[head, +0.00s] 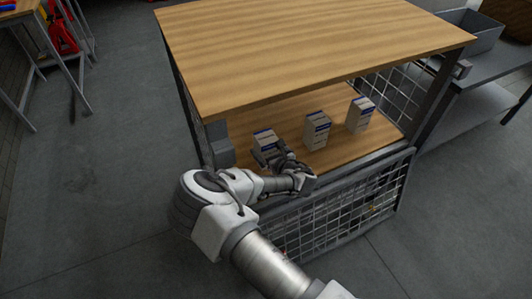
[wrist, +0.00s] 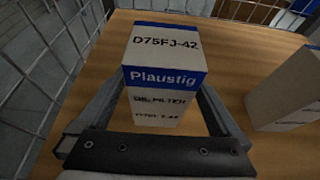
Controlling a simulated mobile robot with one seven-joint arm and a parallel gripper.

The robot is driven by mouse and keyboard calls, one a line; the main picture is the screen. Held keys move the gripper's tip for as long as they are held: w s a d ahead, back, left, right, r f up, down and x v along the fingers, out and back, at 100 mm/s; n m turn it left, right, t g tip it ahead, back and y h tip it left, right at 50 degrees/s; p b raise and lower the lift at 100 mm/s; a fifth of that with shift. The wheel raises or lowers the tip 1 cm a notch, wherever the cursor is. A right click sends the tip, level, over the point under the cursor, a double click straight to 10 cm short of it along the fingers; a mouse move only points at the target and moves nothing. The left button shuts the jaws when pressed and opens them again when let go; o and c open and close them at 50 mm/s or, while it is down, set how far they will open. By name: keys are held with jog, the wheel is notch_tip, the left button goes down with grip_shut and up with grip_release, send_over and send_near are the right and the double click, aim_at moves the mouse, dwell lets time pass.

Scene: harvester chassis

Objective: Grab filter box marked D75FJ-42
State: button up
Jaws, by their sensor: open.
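The filter box marked D75FJ-42 (wrist: 165,62) stands upright in the middle of the wrist view, white with a blue "Plaustig" band. In the head view it is the leftmost box (head: 265,138) on the lower wooden shelf, partly hidden by my gripper. My gripper (head: 262,157) is open, and its fingers (wrist: 160,103) lie on the left and right sides of this box in the wrist view. Whether the fingers touch the box I cannot tell.
A second box (head: 317,130) stands to the right, also in the wrist view (wrist: 290,92); a third box (head: 360,114) is further right. The wooden top (head: 310,50) overhangs the shelf (head: 345,147). Wire mesh (head: 335,212) closes the front below and the sides.

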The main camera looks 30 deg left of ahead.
jog(key=shift+w+a+f, duration=0.2)
jog(key=shift+w+a, duration=0.25)
jog(key=c, duration=1.6)
jog(key=shift+r, duration=0.15)
